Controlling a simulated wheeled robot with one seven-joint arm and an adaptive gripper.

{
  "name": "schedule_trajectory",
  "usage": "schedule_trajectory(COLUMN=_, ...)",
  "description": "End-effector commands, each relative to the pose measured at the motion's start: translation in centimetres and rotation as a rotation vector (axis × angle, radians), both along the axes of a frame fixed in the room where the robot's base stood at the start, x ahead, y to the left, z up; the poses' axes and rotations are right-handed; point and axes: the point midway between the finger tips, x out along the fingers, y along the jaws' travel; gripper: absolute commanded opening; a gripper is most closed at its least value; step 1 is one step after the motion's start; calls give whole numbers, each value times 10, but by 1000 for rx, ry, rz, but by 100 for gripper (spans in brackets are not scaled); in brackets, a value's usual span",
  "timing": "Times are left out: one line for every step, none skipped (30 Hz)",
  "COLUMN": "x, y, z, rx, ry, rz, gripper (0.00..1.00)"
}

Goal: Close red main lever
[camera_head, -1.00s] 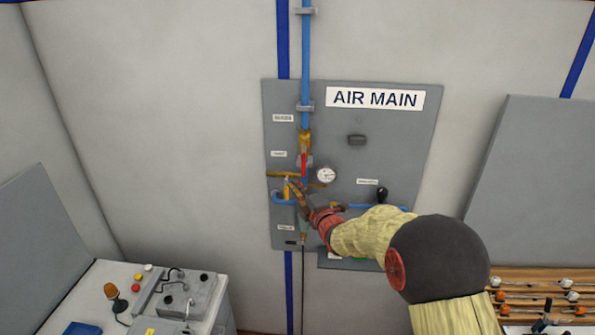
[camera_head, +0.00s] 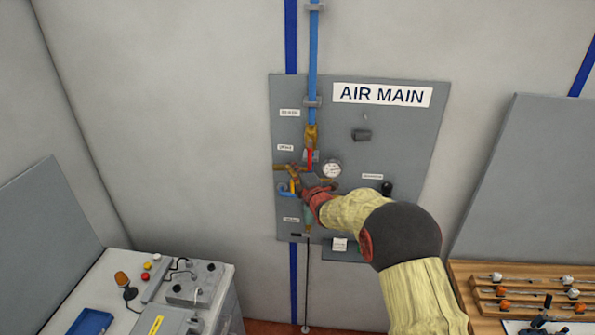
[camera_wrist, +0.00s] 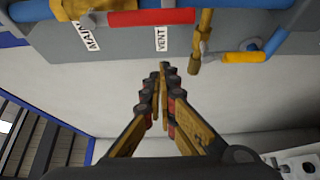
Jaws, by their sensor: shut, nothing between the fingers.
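The red main lever (camera_head: 309,159) is on the AIR MAIN panel (camera_head: 410,135), below a brass valve and in line with the vertical blue pipe (camera_head: 313,60). In the wrist view the red lever (camera_wrist: 152,17) lies along the pipe at the top. My gripper (camera_head: 297,185) is at the panel just below the red lever, partly hidden by brass fittings and my wrist. In the wrist view my gripper (camera_wrist: 160,72) has its fingers together and empty, pointing toward the panel's fittings. A clear gap shows between the fingertips and the red lever.
A round gauge (camera_head: 331,168) and a black knob (camera_head: 387,188) sit right of the red lever. A bench with a control box (camera_head: 198,285) stands lower left.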

Motion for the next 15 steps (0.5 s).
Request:
schedule_trajectory(x=6, y=4, z=1, rx=0, ry=1, rz=1, gripper=0)
schedule_trajectory(x=10, y=6, z=1, rx=0, ry=0, rz=1, gripper=0)
schedule_trajectory(x=13, y=4, z=0, rx=-1, ry=2, rz=-1, gripper=0)
schedule_trajectory(x=13, y=-5, z=1, rx=-1, ry=3, rz=-4, gripper=0)
schedule_trajectory(x=13, y=-9, z=2, rx=-2, ry=1, rz=-3, gripper=0)
schedule_trajectory(x=14, y=-14, z=2, rx=0, ry=1, rz=-2, gripper=0)
schedule_trajectory(x=14, y=-18, z=3, rx=0, ry=0, rz=-2, gripper=0)
schedule_trajectory(x=15, y=-21, z=3, rx=0, ry=0, rz=-2, gripper=0)
schedule_trajectory(x=15, y=-25, z=2, rx=0, ry=0, rz=-1, gripper=0)
schedule_trajectory(x=16, y=-27, z=2, rx=0, ry=0, rz=-1, gripper=0)
schedule_trajectory(x=16, y=-28, z=2, rx=0, ry=0, rz=-1, gripper=0)
schedule_trajectory(x=16, y=-31, z=2, rx=0, ry=0, rz=0, gripper=0)
schedule_trajectory(x=16, y=-32, z=1, rx=0, ry=0, rz=0, gripper=0)
schedule_trajectory(x=16, y=-33, z=1, rx=0, ry=0, rz=0, gripper=0)
schedule_trajectory(x=16, y=-33, z=0, rx=0, ry=0, rz=0, gripper=0)
